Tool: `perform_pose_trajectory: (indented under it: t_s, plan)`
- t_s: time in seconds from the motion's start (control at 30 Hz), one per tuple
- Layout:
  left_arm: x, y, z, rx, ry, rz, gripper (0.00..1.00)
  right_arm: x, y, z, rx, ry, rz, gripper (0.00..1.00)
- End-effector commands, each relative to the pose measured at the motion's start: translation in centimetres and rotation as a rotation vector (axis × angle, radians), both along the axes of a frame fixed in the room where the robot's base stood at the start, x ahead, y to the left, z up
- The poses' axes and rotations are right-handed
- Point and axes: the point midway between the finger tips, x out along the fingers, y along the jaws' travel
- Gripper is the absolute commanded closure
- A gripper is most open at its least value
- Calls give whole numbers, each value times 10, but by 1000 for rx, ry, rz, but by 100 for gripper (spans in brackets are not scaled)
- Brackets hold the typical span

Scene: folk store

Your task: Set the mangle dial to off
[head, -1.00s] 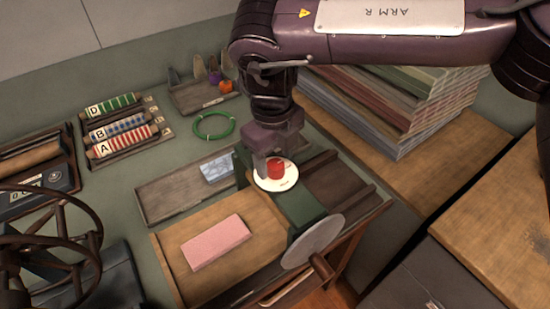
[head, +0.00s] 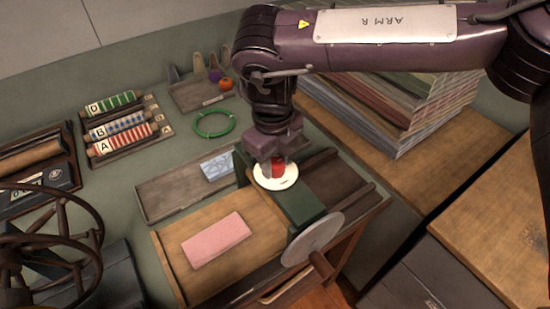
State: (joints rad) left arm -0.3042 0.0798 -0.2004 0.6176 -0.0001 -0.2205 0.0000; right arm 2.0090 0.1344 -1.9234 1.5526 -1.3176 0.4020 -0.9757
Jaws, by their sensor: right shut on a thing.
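The mangle (head: 308,204) is a dark green body with wooden boards on both sides and a grey disc (head: 312,238) at its front. Its dial has a round white plate (head: 262,183) with a red knob (head: 279,169) in the middle. My right gripper (head: 276,165) comes down from above and is shut on the red knob. The gripper hides part of the knob and plate, and I cannot read the dial marks or where the knob points. My left gripper is not in view.
A folded pink cloth (head: 217,239) lies on the left board. A wooden tray (head: 165,195) holds a pale blue cloth (head: 217,167). A green ring (head: 213,124), lettered rolls (head: 121,126), a dark handwheel (head: 45,240) and stacked cloth (head: 400,115) stand around.

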Motion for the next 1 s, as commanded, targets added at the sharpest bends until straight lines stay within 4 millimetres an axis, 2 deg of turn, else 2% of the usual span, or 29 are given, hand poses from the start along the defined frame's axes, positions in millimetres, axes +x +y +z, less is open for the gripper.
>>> perform_pose_trajectory:
  t_s: [0.37, 1.0]
  plan:
    - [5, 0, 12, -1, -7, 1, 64, 0, -1, 3, 0, 0, 187, 89]
    - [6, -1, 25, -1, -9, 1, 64, 1, -1, 2, 1, -3, 787, 89]
